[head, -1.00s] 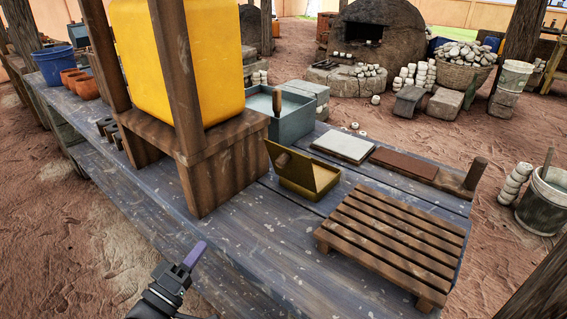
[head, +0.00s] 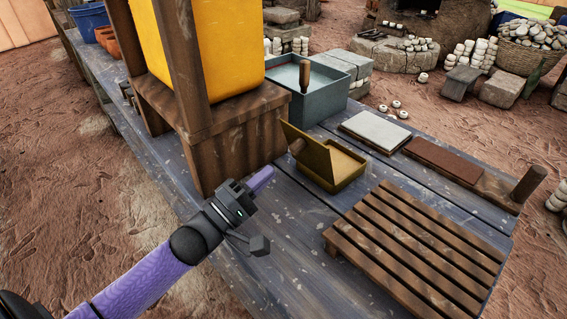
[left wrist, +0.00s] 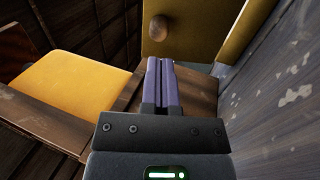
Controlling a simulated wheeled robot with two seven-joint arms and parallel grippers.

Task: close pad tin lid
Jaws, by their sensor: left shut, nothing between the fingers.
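The pad tin (head: 343,172) is a small olive-yellow box on the grey-blue table, in the middle of the head view. Its lid (head: 306,155) stands open, tilted up on the left side, with a brown knob on its outer face. In the left wrist view the lid (left wrist: 200,28) and its round knob (left wrist: 158,27) show near the top. My left gripper (head: 262,179) is shut and empty, above the table to the left of the lid and apart from it in the head view. Its purple fingers (left wrist: 161,85) lie together in the left wrist view. My right gripper is not in view.
A wooden stand (head: 228,135) carrying a yellow container (head: 215,50) rises close to the left of the tin. A slatted wooden rack (head: 415,250) lies at front right. A blue-grey basin (head: 308,88) stands behind. Bare table (head: 300,235) lies in front.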

